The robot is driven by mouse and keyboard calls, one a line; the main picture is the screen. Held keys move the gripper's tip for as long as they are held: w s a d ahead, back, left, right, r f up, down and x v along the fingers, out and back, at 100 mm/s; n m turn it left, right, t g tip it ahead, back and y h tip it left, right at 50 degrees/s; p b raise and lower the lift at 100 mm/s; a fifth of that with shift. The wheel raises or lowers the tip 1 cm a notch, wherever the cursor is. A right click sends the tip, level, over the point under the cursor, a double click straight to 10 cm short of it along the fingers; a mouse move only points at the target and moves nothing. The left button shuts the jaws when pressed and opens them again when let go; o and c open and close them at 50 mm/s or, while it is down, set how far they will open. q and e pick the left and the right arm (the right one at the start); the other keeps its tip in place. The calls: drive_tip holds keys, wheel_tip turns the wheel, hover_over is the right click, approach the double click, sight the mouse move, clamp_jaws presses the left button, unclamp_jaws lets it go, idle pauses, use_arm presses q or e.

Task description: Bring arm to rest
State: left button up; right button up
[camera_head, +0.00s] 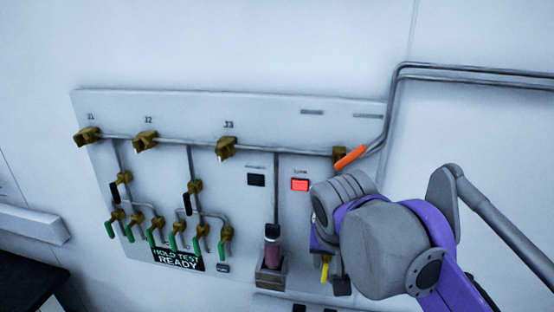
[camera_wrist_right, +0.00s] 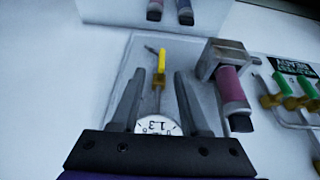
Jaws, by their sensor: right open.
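My right arm (camera_head: 385,240) comes in from the right in the head view, in front of the panel's lower right part. My right gripper (camera_wrist_right: 159,76) is open, pointing at the panel. In the wrist view a yellow handle (camera_wrist_right: 161,62) and a round white dial (camera_wrist_right: 157,125) marked 1.3 show between its fingers; I see no finger closed on the handle. The yellow handle also shows in the head view (camera_head: 325,268), below my wrist. My wrist hides much of the panel there, the dial included. My left gripper is not in view.
The wall panel (camera_head: 250,120) carries brass valves, pipes, several green levers (camera_head: 172,242) and a "HOLD TEST READY" display (camera_head: 178,259). A lit red button (camera_head: 300,185) and an orange lever (camera_head: 350,158) are close to my wrist. A dark pink column (camera_head: 272,250) stands left of it.

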drive_tip(key=s+d+f+n+p, duration=0.1)
drive_tip(key=s+f+p, duration=0.1)
drive_tip(key=s+f, duration=0.5)
drive_tip(key=s+d+f+n+t+y+p, duration=0.1)
drive_tip(key=s+d+f+n+p, duration=0.1)
drive_tip(key=s+f, duration=0.6)
wheel_tip(320, 180, down, 4)
drive_tip(key=shift+s+d+r+p, duration=0.2)
drive_tip(key=shift+d+p, duration=0.1)
drive_tip(key=shift+p, duration=0.35)
